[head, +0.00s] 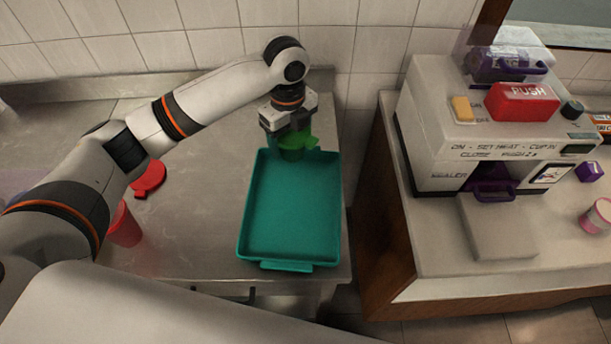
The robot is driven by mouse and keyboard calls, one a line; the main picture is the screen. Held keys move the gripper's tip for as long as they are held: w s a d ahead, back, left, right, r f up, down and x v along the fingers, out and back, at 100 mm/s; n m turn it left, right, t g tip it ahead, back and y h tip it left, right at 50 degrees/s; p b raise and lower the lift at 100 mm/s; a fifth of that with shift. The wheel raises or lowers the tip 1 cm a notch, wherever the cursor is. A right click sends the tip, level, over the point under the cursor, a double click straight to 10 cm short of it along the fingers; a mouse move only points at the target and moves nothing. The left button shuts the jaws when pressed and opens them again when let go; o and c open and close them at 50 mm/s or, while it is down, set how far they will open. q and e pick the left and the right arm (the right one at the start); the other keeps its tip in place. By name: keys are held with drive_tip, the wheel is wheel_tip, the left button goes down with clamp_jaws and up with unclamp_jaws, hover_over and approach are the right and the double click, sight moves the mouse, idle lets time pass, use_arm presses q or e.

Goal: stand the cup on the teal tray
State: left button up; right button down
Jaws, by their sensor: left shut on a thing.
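The teal tray (293,205) lies on the steel counter, its long side running front to back. My left gripper (289,130) is over the tray's far end, pointing down. It is shut on a green cup (292,153), which looks upright; the gripper hides its upper part. I cannot tell whether the cup's base touches the tray or is a little above it. The rest of the tray is empty. My right gripper is not in view.
A red cup (125,226) and a red lid-like piece (149,178) are on the counter at left, near my left arm. A white sealer machine (440,150) stands on the right-hand counter, with a pink-and-white cup (597,215) beside it. A gap separates the counters.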

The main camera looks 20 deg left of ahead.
sight(294, 155)
use_arm(q)
drive_tip(key=shift+w+d+f, duration=0.15)
drive_tip(key=shift+d, duration=0.15)
drive_tip(key=f, duration=0.1)
drive_tip(key=f+p, duration=0.1)
drive_tip(key=f, duration=0.3)
drive_tip(key=shift+s, duration=0.3)
wheel_tip(294, 155, down, 4)
drive_tip(key=shift+w+r+p, duration=0.1)
drive_tip(key=shift+w+p, duration=0.05)
drive_tip(key=shift+p, duration=0.4)
drive_tip(key=shift+f, duration=0.3)
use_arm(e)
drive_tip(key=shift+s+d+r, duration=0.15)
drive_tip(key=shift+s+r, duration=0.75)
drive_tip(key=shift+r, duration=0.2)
use_arm(q)
drive_tip(key=shift+f, duration=0.2)
drive_tip(key=o, duration=0.9)
drive_tip(key=shift+o, duration=0.2)
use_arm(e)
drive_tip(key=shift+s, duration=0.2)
use_arm(q)
drive_tip(key=shift+r, duration=0.15)
